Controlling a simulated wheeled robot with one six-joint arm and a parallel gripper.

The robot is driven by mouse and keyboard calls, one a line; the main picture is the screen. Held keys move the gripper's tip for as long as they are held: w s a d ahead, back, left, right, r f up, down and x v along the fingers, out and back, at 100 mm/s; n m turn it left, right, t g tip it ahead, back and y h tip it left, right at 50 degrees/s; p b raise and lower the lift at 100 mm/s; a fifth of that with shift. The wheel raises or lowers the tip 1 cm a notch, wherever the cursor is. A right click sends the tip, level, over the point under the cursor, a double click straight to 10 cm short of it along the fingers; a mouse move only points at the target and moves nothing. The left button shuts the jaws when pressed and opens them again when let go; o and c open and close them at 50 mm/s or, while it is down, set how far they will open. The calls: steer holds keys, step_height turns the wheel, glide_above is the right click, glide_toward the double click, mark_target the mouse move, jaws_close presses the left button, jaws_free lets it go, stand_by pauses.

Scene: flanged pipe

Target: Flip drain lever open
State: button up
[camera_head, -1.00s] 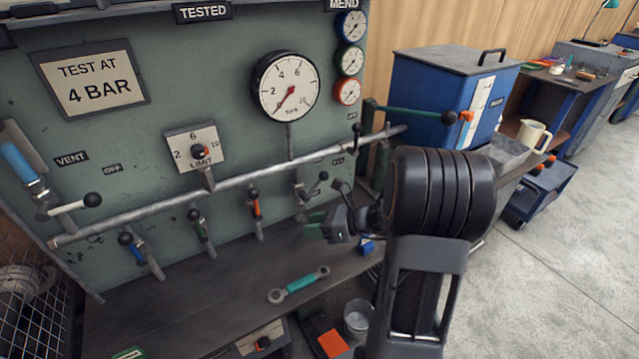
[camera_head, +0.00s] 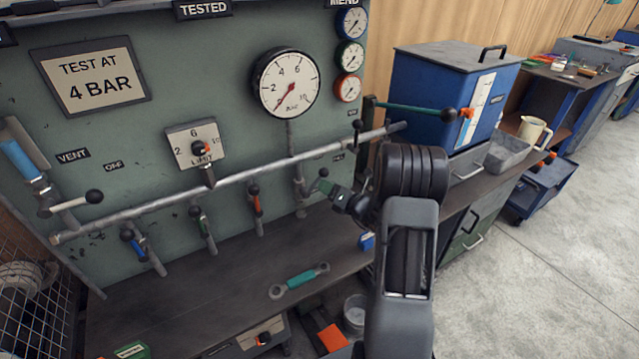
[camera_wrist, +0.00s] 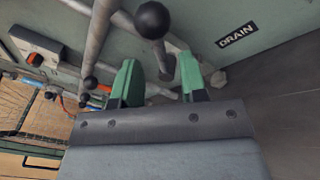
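The drain lever has a black ball knob (camera_head: 323,172) and stands at the right end of the green panel, below the grey pipe. In the wrist view its black ball (camera_wrist: 152,20) is large and close, beside the "DRAIN" label (camera_wrist: 237,35). My gripper (camera_head: 330,190) is just below the ball in the head view. In the wrist view my gripper (camera_wrist: 160,82) shows two green fingertips apart, with the lever's dark shank in line with the gap between them. I cannot tell whether they touch it. Nothing appears held.
The long grey pipe (camera_head: 235,180) crosses the panel above several other levers, including a red-handled one (camera_head: 256,203). Another black-balled lever (camera_head: 357,125) rises at the pipe's right end. A teal-handled wrench (camera_head: 300,280) lies on the dark bench (camera_head: 200,310).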

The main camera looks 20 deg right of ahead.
mark_target(319, 181)
steer(key=shift+x, duration=2.05)
steer(key=shift+c, duration=0.2)
jaws_close()
steer(key=shift+d+r, duration=0.1)
